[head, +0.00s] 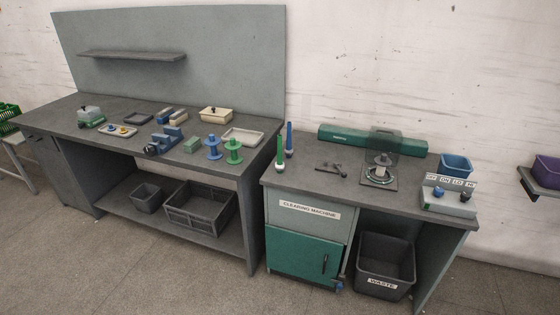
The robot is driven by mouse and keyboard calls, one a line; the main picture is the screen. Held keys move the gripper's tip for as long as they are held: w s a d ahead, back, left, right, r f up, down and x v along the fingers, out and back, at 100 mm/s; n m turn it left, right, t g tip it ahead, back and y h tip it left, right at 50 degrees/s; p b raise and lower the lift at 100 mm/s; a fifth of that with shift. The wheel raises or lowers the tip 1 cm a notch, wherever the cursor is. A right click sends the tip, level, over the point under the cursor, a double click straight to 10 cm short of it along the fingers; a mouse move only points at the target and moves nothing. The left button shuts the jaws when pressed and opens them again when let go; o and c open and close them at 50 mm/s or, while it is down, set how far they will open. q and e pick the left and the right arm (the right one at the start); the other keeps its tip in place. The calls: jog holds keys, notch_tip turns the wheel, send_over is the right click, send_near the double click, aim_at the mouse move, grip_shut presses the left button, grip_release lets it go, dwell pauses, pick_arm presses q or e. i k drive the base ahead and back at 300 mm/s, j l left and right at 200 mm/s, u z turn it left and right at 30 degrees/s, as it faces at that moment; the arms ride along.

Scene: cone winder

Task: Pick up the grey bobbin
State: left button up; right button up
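A small grey spool-shaped piece (383,159), which looks like the grey bobbin, stands upright on a round base (379,177) on the right bench. A dark see-through cover (398,142) is around or in front of its upper part; I cannot tell which. A blue bobbin (213,148) and a green bobbin (233,151) stand upright at the front right of the left bench. Neither of my grippers is in view.
The right bench (314,187) also carries blue and green spindles, a green case (345,135), a control box (448,199) and a blue bin (456,166). A waste bin (385,285) stands below. A vise (162,142) and trays occupy the left bench. The front floor is clear.

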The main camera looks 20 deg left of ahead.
aim_at(288, 150)
jog(key=i+j+z, duration=0.15)
jog(key=i+j, duration=0.15)
jog(key=i+j+z, duration=0.2)
jog(key=j, duration=0.2)
jog(key=i+j+z, duration=0.15)
jog(key=i+j, duration=0.15)
